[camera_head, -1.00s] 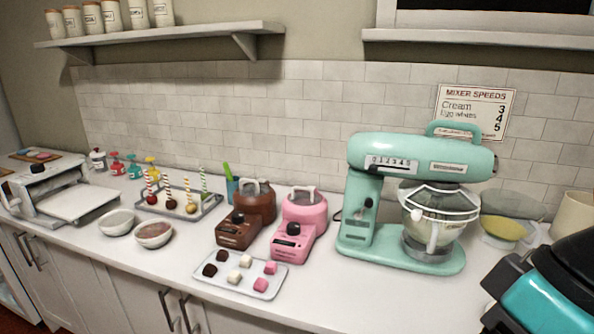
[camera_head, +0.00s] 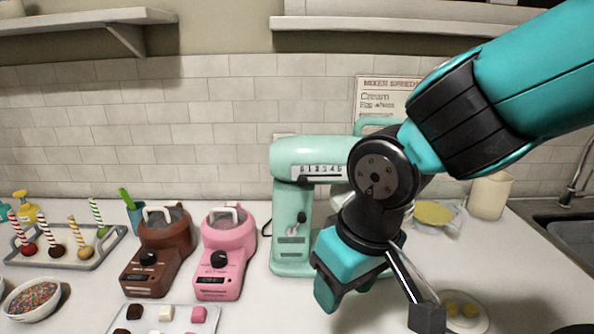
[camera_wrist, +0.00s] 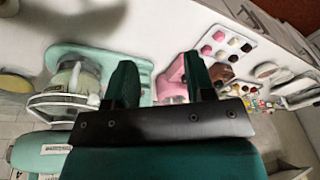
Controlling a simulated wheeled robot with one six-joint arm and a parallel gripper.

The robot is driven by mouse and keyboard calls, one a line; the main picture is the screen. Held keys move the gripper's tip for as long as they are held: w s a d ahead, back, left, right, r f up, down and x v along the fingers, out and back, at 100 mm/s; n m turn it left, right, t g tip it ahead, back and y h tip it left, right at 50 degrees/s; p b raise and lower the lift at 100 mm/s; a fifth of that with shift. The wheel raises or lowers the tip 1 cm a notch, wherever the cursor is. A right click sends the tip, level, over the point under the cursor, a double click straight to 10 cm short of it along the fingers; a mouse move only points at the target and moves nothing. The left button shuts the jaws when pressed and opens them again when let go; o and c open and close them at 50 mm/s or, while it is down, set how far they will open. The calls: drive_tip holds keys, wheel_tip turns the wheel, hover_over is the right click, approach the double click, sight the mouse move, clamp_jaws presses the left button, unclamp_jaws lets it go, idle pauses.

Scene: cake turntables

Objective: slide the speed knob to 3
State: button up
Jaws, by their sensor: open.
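The mint-green stand mixer (camera_head: 300,150) stands on the counter, partly hidden behind my arm. A numbered speed scale (camera_head: 318,171) is on the side of its head; a dark mark sits near its low, left end, too small to tell surely as the speed knob. A small dark knob (camera_head: 302,217) is on the mixer's column. My gripper (camera_head: 378,300) is open and empty, in front of the mixer and apart from it in the wrist view (camera_wrist: 160,82). There the mixer (camera_wrist: 40,150) lies upside down at left, its scale not readable.
A pink melting pot (camera_head: 225,245) and a brown one (camera_head: 160,245) stand left of the mixer, behind a tray of sweets (camera_head: 180,318). A yellow-filled bowl (camera_head: 434,213) and a sink (camera_head: 575,235) are at right. A mixer speeds sign (camera_head: 378,98) is on the wall.

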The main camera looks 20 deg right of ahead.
drive_tip(key=w+m+t+h+p, duration=0.1)
drive_tip(key=w+m+t+h, duration=0.25)
drive_tip(key=w, duration=0.25)
drive_tip(key=m+t+h+p, duration=0.2)
drive_tip(key=t+h, duration=0.1)
drive_tip(key=t, duration=0.5)
approach(301, 180)
drive_tip(key=shift+g, duration=0.25)
drive_tip(key=p+x, duration=0.2)
drive_tip(key=x, duration=0.1)
drive_tip(key=p+x, duration=0.2)
drive_tip(key=x, duration=0.1)
drive_tip(key=p+x, duration=0.2)
drive_tip(key=x, duration=0.2)
drive_tip(key=shift+w+d+r, duration=0.1)
drive_tip(key=shift+w+r, duration=0.05)
drive_tip(key=shift+r, duration=0.15)
clamp_jaws()
